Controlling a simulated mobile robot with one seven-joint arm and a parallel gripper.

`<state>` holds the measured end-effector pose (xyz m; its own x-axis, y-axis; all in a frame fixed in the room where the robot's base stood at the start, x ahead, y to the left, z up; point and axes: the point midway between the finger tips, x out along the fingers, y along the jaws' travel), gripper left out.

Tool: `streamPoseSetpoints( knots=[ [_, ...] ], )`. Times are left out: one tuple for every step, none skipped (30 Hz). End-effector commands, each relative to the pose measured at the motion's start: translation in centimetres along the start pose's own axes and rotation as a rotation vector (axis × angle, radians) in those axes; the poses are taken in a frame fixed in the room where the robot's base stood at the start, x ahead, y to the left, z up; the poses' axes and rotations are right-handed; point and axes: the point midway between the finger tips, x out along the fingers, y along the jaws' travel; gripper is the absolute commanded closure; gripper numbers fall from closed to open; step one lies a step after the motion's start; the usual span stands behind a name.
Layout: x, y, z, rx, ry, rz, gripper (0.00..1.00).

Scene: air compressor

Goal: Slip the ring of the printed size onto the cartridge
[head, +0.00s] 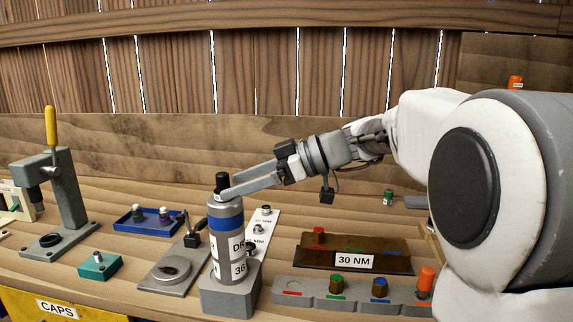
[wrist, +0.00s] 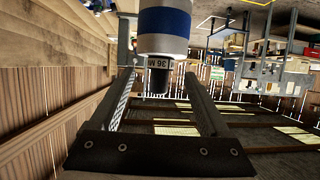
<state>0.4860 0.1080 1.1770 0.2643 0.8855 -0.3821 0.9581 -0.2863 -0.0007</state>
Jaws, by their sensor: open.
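The cartridge (head: 227,222) is a grey cylinder with a blue band, a black top and a label reading "DR" and "36", partly cut off. It stands upright in a grey block (head: 229,298). My gripper (head: 228,184) is open at its top, one finger on each side of the black top. In the wrist view, my gripper (wrist: 161,84) has the cartridge (wrist: 165,45) between and beyond its fingertips, with "36 M" printed near the black top. I cannot tell whether the fingers touch it. A white plate (head: 262,222) marked "MM" holds small ring-like parts on posts, partly hidden behind the cartridge.
A press with a yellow handle (head: 50,125), a blue tray (head: 150,219) and a teal block (head: 99,265) stand left. A flat grey fixture (head: 172,271) is beside the cartridge. Right are a "30 NM" board (head: 355,262) and a grey rail (head: 315,294) with coloured knobs.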

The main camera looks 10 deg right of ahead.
Motion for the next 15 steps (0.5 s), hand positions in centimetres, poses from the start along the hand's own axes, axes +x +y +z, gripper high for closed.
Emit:
streamPoseSetpoints(
  knots=[
    [-1.1, 0.1, -0.1, 0.000, -0.001, 0.006, 0.20],
    [-1.8, 0.1, -0.1, 0.001, -0.001, 0.006, 0.20],
    [-2.8, 0.1, -0.1, 0.001, -0.001, 0.007, 0.20],
    [-3.5, 0.1, -0.1, 0.000, -0.001, 0.006, 0.20],
    [-4.3, 0.1, -0.1, 0.000, -0.001, 0.007, 0.20],
    [-5.3, 0.1, -0.1, 0.000, 0.000, 0.008, 0.20],
    [-6.1, 0.1, -0.1, 0.000, 0.000, 0.007, 0.20],
    [-6.8, 0.1, -0.1, 0.001, 0.000, 0.007, 0.20],
    [-7.8, 0.1, -0.1, 0.000, -0.001, 0.007, 0.20],
    [-8.6, 0.1, -0.1, 0.001, -0.001, 0.007, 0.20],
    [-9.3, 0.1, -0.1, 0.001, -0.001, 0.007, 0.20],
    [-10.2, 0.1, -0.1, 0.001, -0.001, 0.006, 0.20],
    [-10.9, 0.1, -0.1, 0.001, -0.001, 0.006, 0.20],
    [-11.6, 0.1, -0.1, 0.001, -0.001, 0.007, 0.20],
    [-12.3, 0.1, -0.1, 0.000, 0.000, 0.005, 0.20]
  ],
)
